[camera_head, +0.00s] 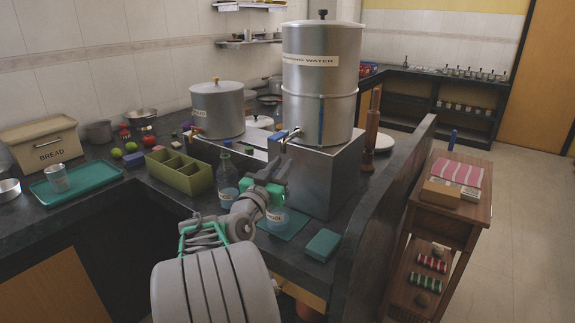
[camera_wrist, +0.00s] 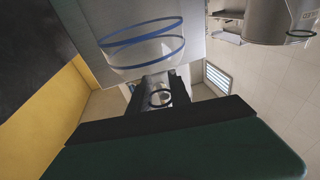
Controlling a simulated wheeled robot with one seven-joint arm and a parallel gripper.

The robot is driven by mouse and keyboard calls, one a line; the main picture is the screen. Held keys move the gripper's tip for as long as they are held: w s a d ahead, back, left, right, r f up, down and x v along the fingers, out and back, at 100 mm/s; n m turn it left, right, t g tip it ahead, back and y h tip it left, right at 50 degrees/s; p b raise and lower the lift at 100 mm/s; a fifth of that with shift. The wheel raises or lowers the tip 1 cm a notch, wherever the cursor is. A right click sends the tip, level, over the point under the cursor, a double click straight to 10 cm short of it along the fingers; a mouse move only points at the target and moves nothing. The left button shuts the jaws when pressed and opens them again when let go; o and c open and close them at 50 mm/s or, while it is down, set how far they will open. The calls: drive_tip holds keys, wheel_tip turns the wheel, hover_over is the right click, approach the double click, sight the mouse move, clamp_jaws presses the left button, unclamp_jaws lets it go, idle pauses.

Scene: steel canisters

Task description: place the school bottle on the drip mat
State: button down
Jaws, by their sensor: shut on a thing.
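The school bottle (camera_head: 277,217) is clear, with a white label and bluish contents, partly hidden behind my gripper (camera_head: 274,174) in the head view. My gripper is shut on it. In the wrist view, the clear body of the bottle (camera_wrist: 145,52) shows beyond the dark fingers (camera_wrist: 160,92). The teal drip mat (camera_head: 297,224) lies on the dark counter in front of the steel stand. The bottle stands upright over the mat in the picture; I cannot tell whether its base touches it.
A similar bottle (camera_head: 228,182) stands left of my gripper. The tall water urn (camera_head: 321,75) sits on the steel stand (camera_head: 330,180), its tap (camera_head: 291,137) just above my gripper. A teal block (camera_head: 323,244) lies right of the mat. A dark partition (camera_head: 385,205) bounds the right side.

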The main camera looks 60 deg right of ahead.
drive_tip(key=d, duration=0.4)
drive_tip(key=shift+d+r, duration=0.1)
drive_tip(key=shift+w+d+f, duration=0.1)
drive_tip(key=shift+d+f, duration=0.2)
drive_tip(key=shift+f, duration=0.35)
drive_tip(key=shift+a+f, duration=0.1)
drive_tip(key=shift+f, duration=0.3)
drive_tip(key=c, duration=1.2)
unclamp_jaws()
drive_tip(key=shift+r, duration=0.1)
